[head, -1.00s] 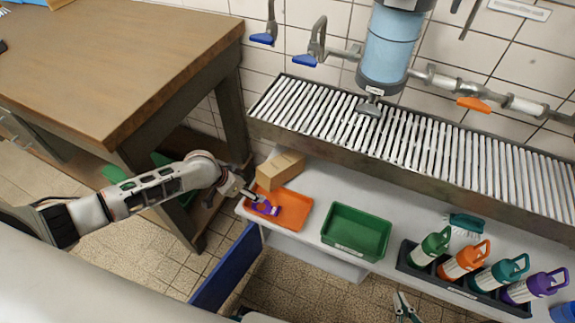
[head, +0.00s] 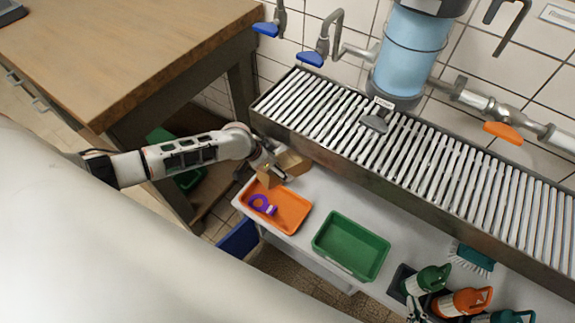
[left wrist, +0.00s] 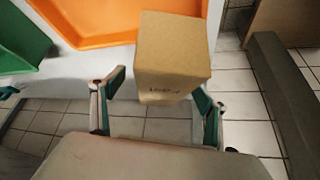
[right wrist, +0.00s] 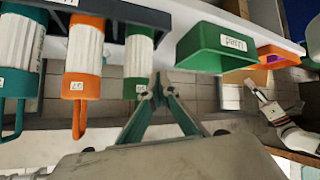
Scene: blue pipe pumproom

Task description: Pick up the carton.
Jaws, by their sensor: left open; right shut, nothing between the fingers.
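The carton (head: 292,162) is a plain brown cardboard box at the back left of the white lower shelf, behind the orange tray. My left gripper (head: 274,172) covers part of it in the head view. In the left wrist view the carton (left wrist: 172,55) stands out between the two open fingers of my left gripper (left wrist: 160,86). I cannot tell whether the fingers touch it. My right gripper (right wrist: 163,91) is shut and empty, below the bottles in the right wrist view.
The orange tray (head: 290,214) holds a purple ring-shaped item (head: 262,205). A green bin (head: 350,246) stands to its right, then several bottles (head: 428,279) and a brush (head: 474,259). The slatted rack (head: 350,125) hangs over the shelf's back. A wooden bench (head: 130,60) is at left.

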